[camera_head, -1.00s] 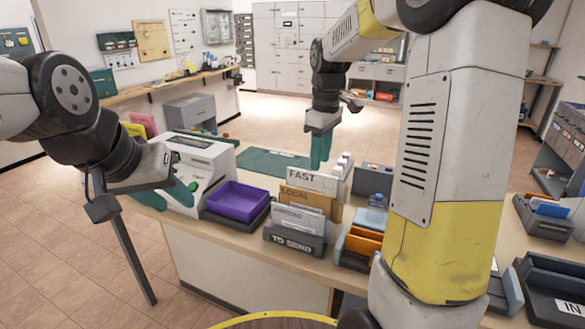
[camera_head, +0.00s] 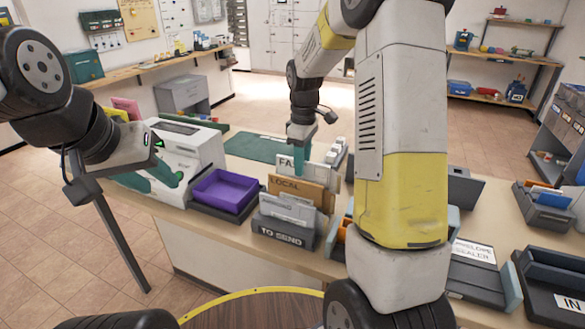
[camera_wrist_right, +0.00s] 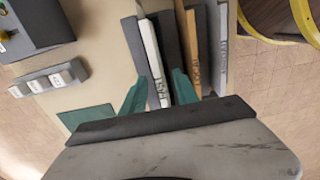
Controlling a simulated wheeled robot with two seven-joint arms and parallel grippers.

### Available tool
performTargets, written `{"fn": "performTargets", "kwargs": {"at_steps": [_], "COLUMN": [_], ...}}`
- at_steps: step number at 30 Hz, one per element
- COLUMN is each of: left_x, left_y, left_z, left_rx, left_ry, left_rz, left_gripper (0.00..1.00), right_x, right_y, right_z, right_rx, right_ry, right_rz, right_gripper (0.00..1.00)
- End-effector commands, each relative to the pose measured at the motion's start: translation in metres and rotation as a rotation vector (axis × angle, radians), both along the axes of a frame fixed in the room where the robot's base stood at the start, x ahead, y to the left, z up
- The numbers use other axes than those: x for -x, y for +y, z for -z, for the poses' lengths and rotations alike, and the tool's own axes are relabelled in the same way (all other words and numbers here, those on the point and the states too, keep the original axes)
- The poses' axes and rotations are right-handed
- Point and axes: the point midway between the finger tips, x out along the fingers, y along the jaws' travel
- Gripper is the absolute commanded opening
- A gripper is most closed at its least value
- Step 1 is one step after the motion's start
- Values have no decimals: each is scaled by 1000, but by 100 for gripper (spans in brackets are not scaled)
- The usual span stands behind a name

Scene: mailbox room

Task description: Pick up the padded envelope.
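No item is clearly identifiable as the padded envelope. A stepped sorter on the counter has a white FAST section (camera_head: 285,165), a brown LOCAL section (camera_head: 300,189) and a grey TO SEND front (camera_head: 283,235) with pale envelopes (camera_head: 288,208). My right gripper (camera_head: 301,160) points down at the FAST section. In the right wrist view, its teal fingers (camera_wrist_right: 159,90) are apart, with the white FAST piece (camera_wrist_right: 152,62) between them and the brown LOCAL piece (camera_wrist_right: 190,52) beside one finger. Contact cannot be told.
A purple tray (camera_head: 225,190) stands left of the sorter. A white machine (camera_head: 190,150) stands further left. A green mat (camera_head: 255,147) lies behind on the counter. An envelope sealer (camera_head: 474,252) and an IN tray (camera_head: 568,304) are at the right.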

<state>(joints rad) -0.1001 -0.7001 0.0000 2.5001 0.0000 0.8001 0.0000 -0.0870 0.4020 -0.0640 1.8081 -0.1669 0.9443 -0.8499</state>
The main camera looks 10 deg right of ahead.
Motion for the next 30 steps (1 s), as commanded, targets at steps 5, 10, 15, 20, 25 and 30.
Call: {"fn": "performTargets", "kwargs": {"at_steps": [5, 10, 15, 20, 25, 30], "left_x": [0, 0, 0, 0, 0, 0], "left_y": [0, 0, 0, 0, 0, 0], "left_z": [0, 0, 0, 0, 0, 0], "left_rx": [0, 0, 0, 0, 0, 0], "left_ry": [0, 0, 0, 0, 0, 0], "left_rz": [0, 0, 0, 0, 0, 0], "left_gripper": [36, 36, 36, 36, 36, 36], "right_x": [0, 0, 0, 0, -1, -1], "right_y": [0, 0, 0, 0, 0, 0], "right_z": [1, 1, 1, 1, -4, -30], "right_rx": [0, 0, 0, 0, -1, -1], "right_ry": [-1, -1, -1, -1, -3, -6], "right_rz": [0, 0, 0, 0, 0, 1], "right_gripper": [36, 13, 0, 0, 0, 0]}}
